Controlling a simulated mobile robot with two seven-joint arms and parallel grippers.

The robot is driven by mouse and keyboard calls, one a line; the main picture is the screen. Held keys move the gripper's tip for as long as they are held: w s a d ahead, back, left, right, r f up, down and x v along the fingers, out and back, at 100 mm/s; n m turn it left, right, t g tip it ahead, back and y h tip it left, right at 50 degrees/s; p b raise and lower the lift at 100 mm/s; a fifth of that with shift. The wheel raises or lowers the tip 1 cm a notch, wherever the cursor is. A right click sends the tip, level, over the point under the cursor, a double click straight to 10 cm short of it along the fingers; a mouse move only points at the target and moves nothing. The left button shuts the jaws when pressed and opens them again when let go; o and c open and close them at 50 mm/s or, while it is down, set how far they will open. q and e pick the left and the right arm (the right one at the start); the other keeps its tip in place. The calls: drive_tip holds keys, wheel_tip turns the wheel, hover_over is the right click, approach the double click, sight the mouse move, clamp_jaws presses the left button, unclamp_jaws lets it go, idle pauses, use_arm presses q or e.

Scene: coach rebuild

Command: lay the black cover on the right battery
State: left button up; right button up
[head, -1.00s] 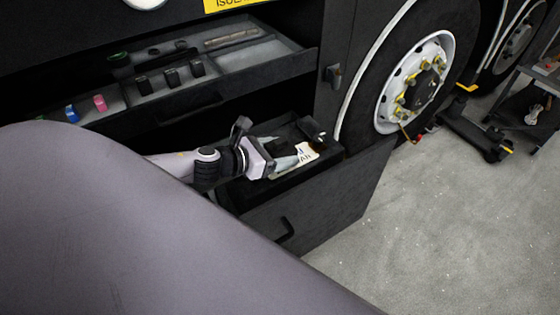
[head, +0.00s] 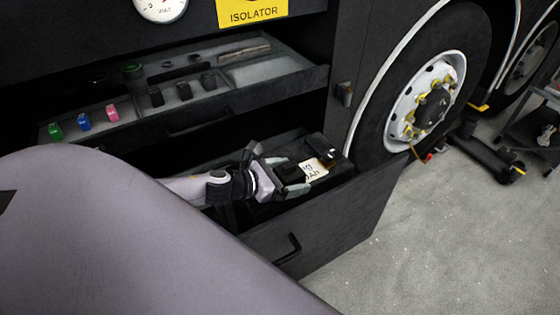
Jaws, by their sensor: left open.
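My left gripper (head: 287,174) is open over the lower drawer, its fingers spread beside the battery label. A small dark block (head: 289,170) shows between the fingers; I cannot tell whether it is the black cover or part of the battery. The dark battery with a white printed label (head: 316,170) lies in the lower drawer at the right, partly hidden by the gripper. A dark fitting (head: 328,154) stands at its far right end. A battery to its left is not clearly seen behind my arm. My right gripper is not in view.
The lower drawer's front panel (head: 340,222) has a handle (head: 288,249). Above is an open tray (head: 262,74) with green (head: 55,130), blue (head: 84,121) and pink (head: 112,113) pieces and several black ones (head: 184,90). A wheel (head: 425,103) stands at the right.

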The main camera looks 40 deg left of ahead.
sight(249, 201)
use_arm(q)
drive_tip(key=v, duration=0.7)
drive_tip(key=shift+s+a+b, duration=0.1)
drive_tip(key=shift+b, duration=0.2)
drive_tip(key=shift+v, duration=2.4)
drive_tip(key=shift+r, duration=0.2)
